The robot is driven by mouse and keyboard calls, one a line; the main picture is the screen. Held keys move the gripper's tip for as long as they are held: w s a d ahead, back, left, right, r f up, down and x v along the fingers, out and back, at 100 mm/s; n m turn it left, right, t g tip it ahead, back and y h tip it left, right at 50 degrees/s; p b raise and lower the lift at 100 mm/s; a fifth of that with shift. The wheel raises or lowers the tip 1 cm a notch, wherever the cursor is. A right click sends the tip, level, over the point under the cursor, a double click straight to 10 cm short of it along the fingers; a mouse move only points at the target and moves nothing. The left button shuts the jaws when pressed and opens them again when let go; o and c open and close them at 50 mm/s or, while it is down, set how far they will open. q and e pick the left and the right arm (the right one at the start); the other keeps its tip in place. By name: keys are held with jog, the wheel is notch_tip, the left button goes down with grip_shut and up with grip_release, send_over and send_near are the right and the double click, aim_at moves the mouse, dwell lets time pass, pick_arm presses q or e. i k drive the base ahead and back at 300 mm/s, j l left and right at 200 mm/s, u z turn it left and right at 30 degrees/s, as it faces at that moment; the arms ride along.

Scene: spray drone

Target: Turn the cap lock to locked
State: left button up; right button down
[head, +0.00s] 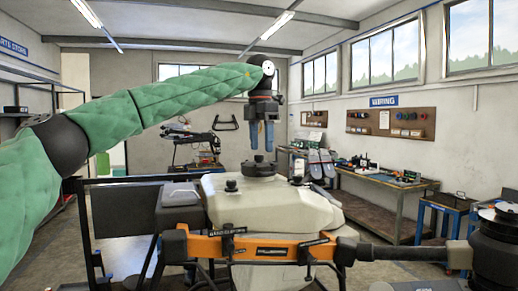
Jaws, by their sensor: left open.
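The drone's off-white tank (270,209) fills the lower middle of the head view. A dark round cap (260,169) with a raised knob in its middle sits on top of the tank. My left gripper (262,147) points straight down just above the cap, its two blue-grey fingers apart with a narrow gap between them. The fingertips look a little above the knob, and I cannot tell whether they touch it. The lock marks on the cap are too small to read. My right gripper is not in view.
A small black knob (231,185) stands on the tank, left of the cap. The orange drone frame (203,245) crosses in front, with a dark arm and motor (497,236) at the right. Workbenches (385,182) stand along the right wall.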

aim_at(258, 159)
jog(key=i, duration=1.1)
